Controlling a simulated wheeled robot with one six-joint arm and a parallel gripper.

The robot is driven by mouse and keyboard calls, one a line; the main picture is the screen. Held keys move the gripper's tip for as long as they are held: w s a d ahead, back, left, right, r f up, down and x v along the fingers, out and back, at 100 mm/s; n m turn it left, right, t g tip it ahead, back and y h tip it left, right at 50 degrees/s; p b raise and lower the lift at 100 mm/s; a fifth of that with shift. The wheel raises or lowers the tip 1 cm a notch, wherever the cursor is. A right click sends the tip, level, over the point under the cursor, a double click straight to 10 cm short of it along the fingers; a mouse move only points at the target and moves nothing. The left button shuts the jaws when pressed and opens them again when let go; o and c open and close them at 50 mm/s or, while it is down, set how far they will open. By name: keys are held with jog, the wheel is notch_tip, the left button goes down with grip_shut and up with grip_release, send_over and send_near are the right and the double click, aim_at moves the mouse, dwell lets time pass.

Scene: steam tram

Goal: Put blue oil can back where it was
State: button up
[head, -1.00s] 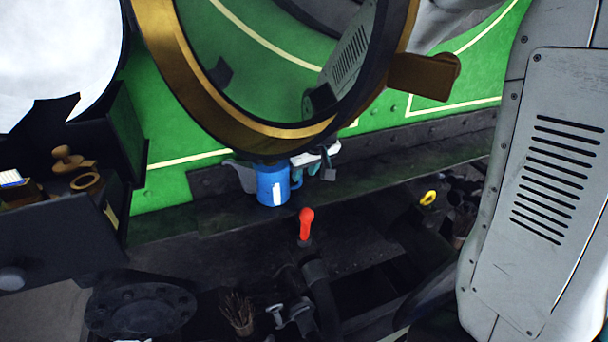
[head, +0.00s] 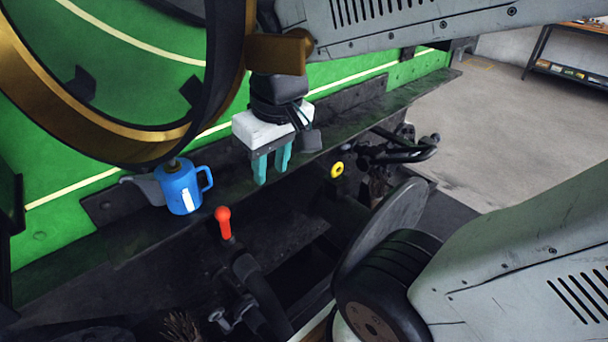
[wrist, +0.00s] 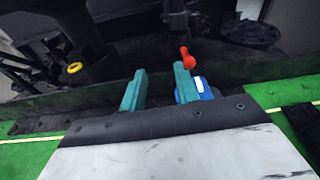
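The blue oil can (head: 182,188) stands upright on the dark ledge along the green panel, at the left of the head view. It has a white label, a handle on its right side and a grey spout to its left. In the wrist view the can (wrist: 205,88) is partly hidden behind the right finger. My gripper (head: 272,166) hangs fingers down over the ledge to the right of the can, apart from it. The teal fingers are spread with nothing between them, as the wrist view (wrist: 160,88) also shows.
A red-knobbed lever (head: 224,220) rises in front of the can. A yellow ring (head: 337,170) lies to the right of my gripper. A brass-rimmed round frame (head: 130,148) hangs above the can. The ledge between can and gripper is clear.

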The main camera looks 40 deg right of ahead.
jog(key=s+d+g, duration=0.1)
jog(key=s, duration=0.6)
jog(key=shift+s+r+m, duration=0.2)
jog(key=shift+r+m, duration=0.1)
jog(key=shift+r, duration=0.1)
jog(key=shift+r, duration=0.2)
